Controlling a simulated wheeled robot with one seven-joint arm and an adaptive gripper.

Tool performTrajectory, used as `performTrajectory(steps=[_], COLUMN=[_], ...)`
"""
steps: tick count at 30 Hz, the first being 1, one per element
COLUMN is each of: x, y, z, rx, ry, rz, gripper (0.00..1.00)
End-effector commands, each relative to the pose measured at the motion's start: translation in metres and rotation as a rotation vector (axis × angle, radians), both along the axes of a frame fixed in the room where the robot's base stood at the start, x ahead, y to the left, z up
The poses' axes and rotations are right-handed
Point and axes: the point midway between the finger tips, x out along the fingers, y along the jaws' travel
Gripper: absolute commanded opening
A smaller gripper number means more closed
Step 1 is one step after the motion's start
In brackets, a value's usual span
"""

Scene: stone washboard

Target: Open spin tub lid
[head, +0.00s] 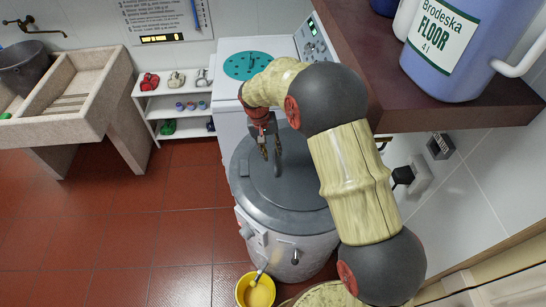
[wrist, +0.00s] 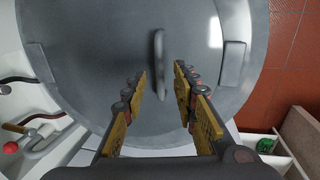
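The spin tub lid (head: 250,185) is a round grey disc lying flat and closed on the spin tub (head: 295,245). It fills much of the wrist view (wrist: 100,90). An upright grey loop handle (head: 278,158) stands at its middle and shows in the wrist view (wrist: 160,65). My gripper (head: 267,148) points down over the lid, close to the handle. Its fingers (wrist: 160,72) are open in the wrist view, with one on each side of the handle and a gap to both. I cannot tell how far the tips are above the lid.
A white washer section with a turquoise lid (head: 248,65) adjoins behind. A brown shelf (head: 400,95) with a blue floor cleaner jug (head: 455,55) overhangs on the right. A yellow bucket (head: 243,290) stands in front. A stone washboard sink (head: 95,75) stands left; red floor between is clear.

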Motion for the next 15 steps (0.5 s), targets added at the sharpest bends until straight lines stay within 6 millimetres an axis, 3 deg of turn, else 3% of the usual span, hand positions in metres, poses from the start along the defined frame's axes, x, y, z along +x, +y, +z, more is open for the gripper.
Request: performTrajectory(steps=[6, 15], x=[0.000, 0.000], y=[-0.006, -0.007], z=[-0.028, -0.036], rx=[-0.001, 0.000], ry=[0.001, -0.001], rz=[0.001, 0.001], gripper=[0.28, 0.28])
